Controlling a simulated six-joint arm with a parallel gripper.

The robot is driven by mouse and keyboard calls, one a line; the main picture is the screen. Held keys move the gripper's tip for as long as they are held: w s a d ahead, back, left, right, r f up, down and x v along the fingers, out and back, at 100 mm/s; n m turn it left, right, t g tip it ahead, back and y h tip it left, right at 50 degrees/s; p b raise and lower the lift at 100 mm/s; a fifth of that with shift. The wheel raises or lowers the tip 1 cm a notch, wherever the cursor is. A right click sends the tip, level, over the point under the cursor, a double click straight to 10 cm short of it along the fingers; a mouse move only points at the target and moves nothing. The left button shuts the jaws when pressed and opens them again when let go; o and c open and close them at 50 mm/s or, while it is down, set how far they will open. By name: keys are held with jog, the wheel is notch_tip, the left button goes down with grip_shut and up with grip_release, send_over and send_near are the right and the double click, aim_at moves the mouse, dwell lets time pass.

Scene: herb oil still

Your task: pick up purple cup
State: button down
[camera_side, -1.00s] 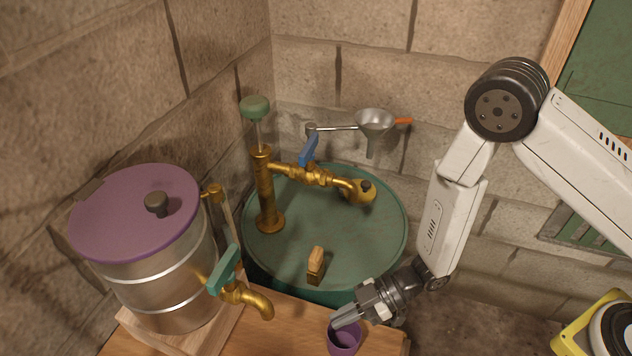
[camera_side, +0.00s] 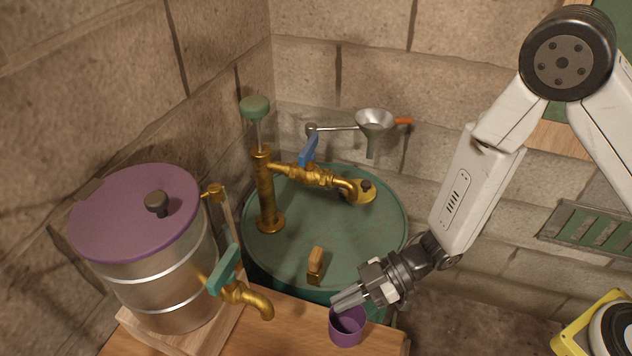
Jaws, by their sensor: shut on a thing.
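The purple cup (camera_side: 346,332) is near the front right of the wooden table, at the bottom of the side view. It is upright with its open mouth facing up. My gripper (camera_side: 346,304) reaches in from the right and is shut on the cup's rim. The fingers cover part of the rim. I cannot tell whether the cup's base touches the table.
A metal tank with a purple lid (camera_side: 130,215) stands at left, its brass tap (camera_side: 250,299) left of the cup. Behind is a green drum (camera_side: 330,235) with a brass pump (camera_side: 264,190) and a wooden-handled brush (camera_side: 315,265). A funnel (camera_side: 374,122) hangs on the wall.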

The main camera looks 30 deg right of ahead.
jog(key=shift+r, duration=1.55)
jog(key=shift+w+t, duration=0.1)
jog(key=shift+t, duration=0.2)
